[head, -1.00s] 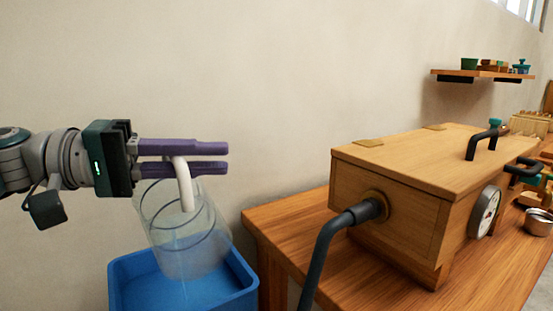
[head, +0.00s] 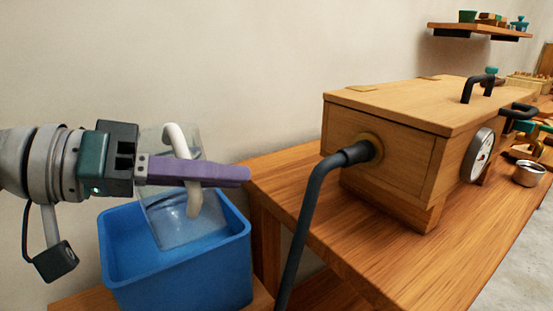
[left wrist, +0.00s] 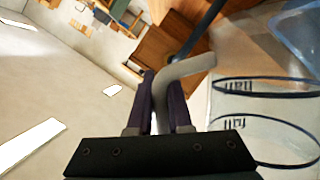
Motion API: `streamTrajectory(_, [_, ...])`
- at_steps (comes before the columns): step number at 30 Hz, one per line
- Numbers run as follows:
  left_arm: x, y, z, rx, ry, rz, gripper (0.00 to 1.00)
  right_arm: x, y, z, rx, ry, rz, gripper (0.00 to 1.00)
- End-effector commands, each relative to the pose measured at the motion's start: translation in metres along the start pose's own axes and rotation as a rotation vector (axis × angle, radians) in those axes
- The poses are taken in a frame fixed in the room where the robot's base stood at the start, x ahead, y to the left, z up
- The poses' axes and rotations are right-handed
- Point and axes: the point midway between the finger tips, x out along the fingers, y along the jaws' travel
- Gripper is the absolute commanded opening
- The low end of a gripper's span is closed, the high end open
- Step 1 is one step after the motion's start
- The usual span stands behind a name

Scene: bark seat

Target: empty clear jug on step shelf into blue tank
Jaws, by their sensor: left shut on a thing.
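The clear jug (head: 178,232) has a pale curved handle (head: 195,203). My left gripper (head: 245,175) has purple fingers and is shut on this handle. The jug is tilted and hangs above the open blue tank (head: 190,284), with its lower part in front of or inside the tank's opening. In the left wrist view the handle (left wrist: 182,76) runs between the fingers, and the jug's clear wall (left wrist: 262,112) shows dark rings and markings. A blue corner of the tank (left wrist: 300,35) shows there too. I cannot tell whether liquid is in the jug. My right gripper is out of view.
The tank stands on a low wooden step (head: 75,302). Right of it is a wooden bench (head: 400,262) with a wooden box (head: 390,150), which has a dark pipe (head: 308,210) and a dial (head: 480,155). A wall shelf (head: 480,32) hangs at the back right.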

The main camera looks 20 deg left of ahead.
Motion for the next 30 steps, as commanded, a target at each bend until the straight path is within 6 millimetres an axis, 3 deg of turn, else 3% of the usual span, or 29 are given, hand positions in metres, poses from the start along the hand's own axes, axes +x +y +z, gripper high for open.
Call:
streamTrajectory(3, [0.006, -0.016, 0.017, 0.095, 0.0, -0.035, 0.0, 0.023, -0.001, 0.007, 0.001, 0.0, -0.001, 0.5])
streamTrajectory(18, [0.023, -0.059, 0.059, 0.506, 0.004, -0.195, 0.0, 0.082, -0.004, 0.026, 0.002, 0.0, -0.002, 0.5])
streamTrajectory(30, [0.021, -0.066, 0.053, 0.671, 0.008, -0.259, 0.0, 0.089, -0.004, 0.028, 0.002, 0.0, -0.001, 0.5])
